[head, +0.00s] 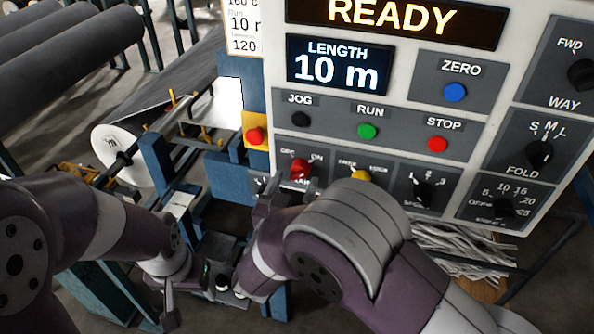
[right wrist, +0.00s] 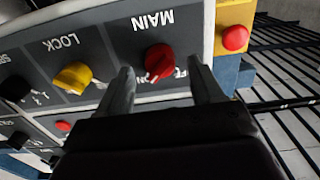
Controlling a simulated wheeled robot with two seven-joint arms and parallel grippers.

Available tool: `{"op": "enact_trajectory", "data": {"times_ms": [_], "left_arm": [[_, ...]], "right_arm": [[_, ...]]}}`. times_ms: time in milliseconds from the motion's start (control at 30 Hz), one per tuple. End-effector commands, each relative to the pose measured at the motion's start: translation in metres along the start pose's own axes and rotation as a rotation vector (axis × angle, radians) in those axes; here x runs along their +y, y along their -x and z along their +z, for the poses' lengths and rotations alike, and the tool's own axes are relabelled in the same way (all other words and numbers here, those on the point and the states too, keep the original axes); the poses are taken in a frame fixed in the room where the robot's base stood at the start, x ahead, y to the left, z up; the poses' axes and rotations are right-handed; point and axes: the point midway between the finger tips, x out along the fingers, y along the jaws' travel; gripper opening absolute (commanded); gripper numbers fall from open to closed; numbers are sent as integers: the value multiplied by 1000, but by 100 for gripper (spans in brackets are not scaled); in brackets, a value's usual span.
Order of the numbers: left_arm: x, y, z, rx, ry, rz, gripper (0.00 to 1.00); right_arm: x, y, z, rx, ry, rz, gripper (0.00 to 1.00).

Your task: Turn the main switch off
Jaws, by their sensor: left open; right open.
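The main switch is a red rotary knob (head: 300,168) on the lower left of the control panel, with OFF and ON lettering by it. In the right wrist view the red knob (right wrist: 159,60) sits upside down under the word MAIN, and its pale mark seems to lean toward the ON side. My right gripper (right wrist: 160,70) is open, its two fingertips on either side of the knob in that view; contact cannot be told. In the head view my right gripper (head: 276,190) is just below the knob, partly hidden by my arm. My left gripper (head: 190,296) is open and low, away from the panel.
A yellow lock knob (head: 360,177) is right of the switch. A red button on a yellow box (head: 255,134) is to its left. Green run (head: 368,130) and red stop (head: 437,144) buttons are above. The panel display (head: 395,20) reads READY. Grey rolls (head: 70,60) lie at upper left.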

Motion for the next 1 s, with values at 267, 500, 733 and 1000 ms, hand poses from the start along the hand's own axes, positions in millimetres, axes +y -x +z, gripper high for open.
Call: {"op": "enact_trajectory", "data": {"times_ms": [267,500,733,1000], "left_arm": [[0,7,-1,0,0,0,66],[0,7,-1,0,0,0,66],[0,7,-1,0,0,0,66],[0,12,-1,0,0,0,66]], "right_arm": [[0,-26,0,-1,0,-1,66],[0,-26,1,-1,0,-1,60],[0,-26,1,-1,0,-1,10],[0,-26,-1,-1,39,-1,11]]}}
